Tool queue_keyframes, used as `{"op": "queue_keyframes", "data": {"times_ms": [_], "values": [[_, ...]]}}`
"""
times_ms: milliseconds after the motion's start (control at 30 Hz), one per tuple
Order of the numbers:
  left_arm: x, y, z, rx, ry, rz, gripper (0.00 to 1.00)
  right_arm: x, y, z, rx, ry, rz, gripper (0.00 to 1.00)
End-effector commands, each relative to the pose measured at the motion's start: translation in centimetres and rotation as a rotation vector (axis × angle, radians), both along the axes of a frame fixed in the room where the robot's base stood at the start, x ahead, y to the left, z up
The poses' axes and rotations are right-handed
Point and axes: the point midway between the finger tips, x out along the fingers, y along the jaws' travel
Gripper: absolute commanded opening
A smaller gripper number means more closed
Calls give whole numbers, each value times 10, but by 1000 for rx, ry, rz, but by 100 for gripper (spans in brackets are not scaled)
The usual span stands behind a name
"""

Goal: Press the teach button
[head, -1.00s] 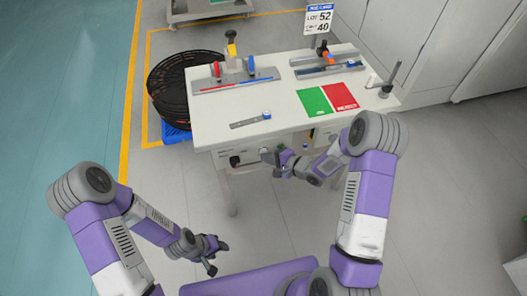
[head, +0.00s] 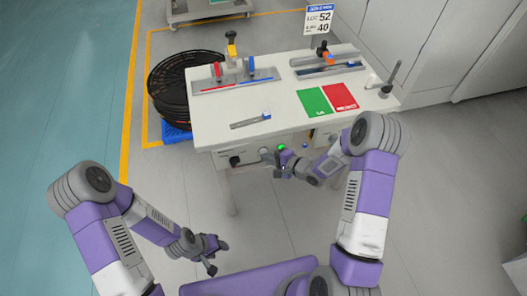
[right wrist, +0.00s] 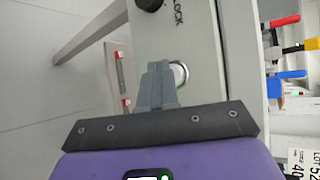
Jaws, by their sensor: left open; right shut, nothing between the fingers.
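The front panel (head: 262,152) of the white station carries a round button with a silver ring (right wrist: 181,74), seen in the right wrist view. My right gripper (head: 265,154) is shut and empty at this panel. In the right wrist view its fingertips (right wrist: 160,66) overlap the button's edge and hide part of it; I cannot tell whether they touch it. A green light (head: 281,148) glows on the panel by the gripper in the head view. No teach label is readable. My left gripper (head: 217,257) is open and empty, low in front of the station, away from the panel.
A black knob (head: 234,160) sits left on the panel, with lettering ending in "LOCK" in the wrist view. The white tabletop (head: 215,130) holds metal fixtures, a strip with a blue end (head: 250,120), and green and red mats (head: 340,96). Black reels (head: 172,85) stand left.

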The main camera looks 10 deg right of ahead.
Motion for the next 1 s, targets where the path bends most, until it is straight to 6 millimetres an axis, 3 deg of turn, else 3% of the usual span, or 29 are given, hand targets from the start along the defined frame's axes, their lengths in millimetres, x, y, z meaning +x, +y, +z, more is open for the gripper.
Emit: {"op": "queue_keyframes", "data": {"times_ms": [500, 1000], "values": [[0, 0, 3, 0, 0, 0, 50, -11, -1, 0, 1, 2, -1, 0], [0, 0, 10, 0, 0, 0, 50, -56, -2, 0, 1, 2, -1, 0]]}}
